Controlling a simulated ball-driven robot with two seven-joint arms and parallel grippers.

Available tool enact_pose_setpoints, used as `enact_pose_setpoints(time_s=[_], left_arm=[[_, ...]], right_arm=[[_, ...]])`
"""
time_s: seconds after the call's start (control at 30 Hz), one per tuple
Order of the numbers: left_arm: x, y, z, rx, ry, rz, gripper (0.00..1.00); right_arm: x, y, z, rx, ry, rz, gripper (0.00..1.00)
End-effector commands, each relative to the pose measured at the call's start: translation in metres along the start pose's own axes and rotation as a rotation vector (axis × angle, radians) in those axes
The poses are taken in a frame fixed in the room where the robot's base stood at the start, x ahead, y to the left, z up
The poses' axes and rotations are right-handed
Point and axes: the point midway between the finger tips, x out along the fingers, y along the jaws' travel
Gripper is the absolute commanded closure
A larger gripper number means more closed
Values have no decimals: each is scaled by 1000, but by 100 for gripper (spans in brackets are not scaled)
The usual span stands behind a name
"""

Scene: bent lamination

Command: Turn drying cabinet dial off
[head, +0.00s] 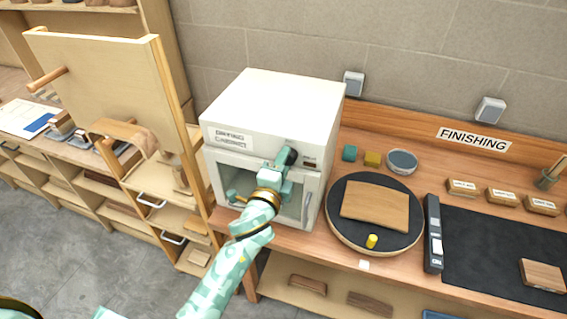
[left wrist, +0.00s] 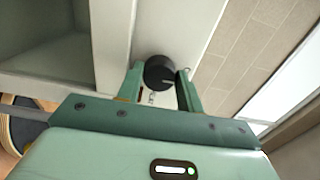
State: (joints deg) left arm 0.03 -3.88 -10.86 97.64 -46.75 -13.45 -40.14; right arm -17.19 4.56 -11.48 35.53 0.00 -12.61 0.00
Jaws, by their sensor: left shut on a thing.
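The white drying cabinet (head: 275,100) stands on the bench, its front carrying a "DRYING CABINET" label. My left gripper (head: 285,165) reaches up to the upper right of the cabinet's front. The black round dial (head: 291,156) shows at its fingertips. In the left wrist view, the dial (left wrist: 159,72) sits between the two green fingers of my left gripper (left wrist: 160,85), which is shut on it. Small markings show on the panel beside the dial, partly hidden. My right gripper is not in view.
A round black turntable (head: 340,225) with a curved wooden piece (head: 375,207) and a yellow peg (head: 372,241) is right of the cabinet. A wooden shelf unit with an upright board (head: 110,85) stands to the left. A black mat (head: 490,250) lies at the right.

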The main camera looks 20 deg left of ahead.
Motion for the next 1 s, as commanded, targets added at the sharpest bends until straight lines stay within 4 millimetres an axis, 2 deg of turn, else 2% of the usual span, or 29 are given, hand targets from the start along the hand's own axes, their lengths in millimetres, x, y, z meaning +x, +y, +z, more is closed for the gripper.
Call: enact_pose_setpoints(time_s=[0.17,0.2,0.23,0.27,0.67,0.77,0.87,0.97,1.0], left_arm=[[0,0,0,-2,0,1,86],[0,0,0,-2,0,1,55],[0,0,0,-2,0,1,47],[0,0,0,-2,0,1,42],[0,2,0,1,0,4,42],[0,2,0,50,1,4,42],[0,0,1,237,1,4,42],[0,-4,1,597,1,3,42],[0,-6,1,770,1,3,42]], right_arm=[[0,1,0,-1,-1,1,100],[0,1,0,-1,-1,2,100],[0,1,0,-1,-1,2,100],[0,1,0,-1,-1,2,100],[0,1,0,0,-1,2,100],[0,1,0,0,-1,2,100],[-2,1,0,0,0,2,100],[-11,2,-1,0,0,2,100],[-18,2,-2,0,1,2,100]])
